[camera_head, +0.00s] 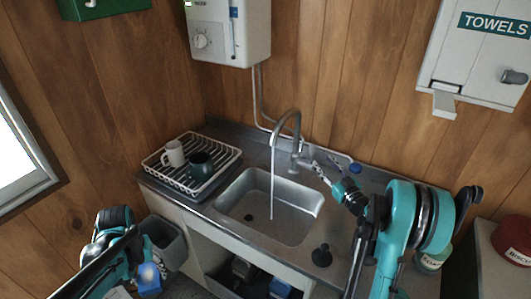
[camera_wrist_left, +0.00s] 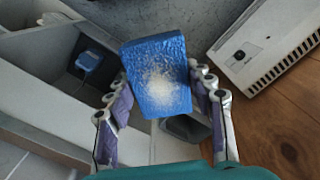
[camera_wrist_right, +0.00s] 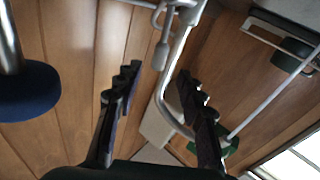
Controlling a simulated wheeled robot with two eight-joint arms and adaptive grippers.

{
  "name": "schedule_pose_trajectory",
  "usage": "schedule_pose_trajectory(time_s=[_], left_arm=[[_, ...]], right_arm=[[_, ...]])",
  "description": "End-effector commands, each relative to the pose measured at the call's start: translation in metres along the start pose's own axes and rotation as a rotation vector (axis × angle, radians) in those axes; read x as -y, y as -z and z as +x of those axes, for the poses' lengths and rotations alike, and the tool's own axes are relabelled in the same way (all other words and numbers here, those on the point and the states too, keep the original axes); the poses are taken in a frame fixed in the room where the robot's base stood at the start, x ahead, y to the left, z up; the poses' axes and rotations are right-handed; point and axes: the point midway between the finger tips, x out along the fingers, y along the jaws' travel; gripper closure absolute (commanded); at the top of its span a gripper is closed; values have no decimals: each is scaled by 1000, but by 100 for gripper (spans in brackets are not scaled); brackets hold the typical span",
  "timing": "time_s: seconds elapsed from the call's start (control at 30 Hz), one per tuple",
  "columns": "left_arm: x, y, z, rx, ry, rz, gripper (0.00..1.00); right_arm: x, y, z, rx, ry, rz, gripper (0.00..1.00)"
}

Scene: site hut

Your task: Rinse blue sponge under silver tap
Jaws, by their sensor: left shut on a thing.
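The blue sponge (camera_wrist_left: 158,75) is held in my left gripper (camera_wrist_left: 160,100), which is shut on it. A pale, powdery patch marks its face. In the head view the sponge (camera_head: 149,279) is low at the left, in front of the counter and away from the sink. The silver tap (camera_head: 289,118) arches over the sink, and a thin stream of water falls from its spout into the basin. My right gripper (camera_head: 318,165) is just right of the tap's base. In the right wrist view, its fingers (camera_wrist_right: 157,82) are apart, with the tap (camera_wrist_right: 178,75) beyond them.
The metal sink (camera_head: 285,190) has a clear basin. A white dish rack (camera_head: 222,172) with a white mug and a dark green mug stands left of it. A grey bin (camera_head: 165,240) is below left.

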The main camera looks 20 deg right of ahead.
Motion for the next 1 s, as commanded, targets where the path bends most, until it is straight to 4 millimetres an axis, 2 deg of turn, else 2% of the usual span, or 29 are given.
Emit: schedule_pose_trajectory(time_s=[0.1, 0.3, 0.83, 0.93, 1.0], left_arm=[[0, 0, 0, 0, 0, 0, 67], [0, 0, 0, 0, 0, 0, 67], [0, 0, 0, 0, 0, 0, 67], [0, 0, 1, 0, 0, 0, 67], [0, 0, 3, 0, 0, 0, 67]], right_arm=[[-1, 0, -19, 0, -1, 0, 60], [0, 0, -31, 1, -1, 0, 60], [1, 0, -31, 3, 2, 0, 60], [11, 4, -28, 21, 22, 11, 60], [27, 9, -24, 51, 51, 28, 60]])
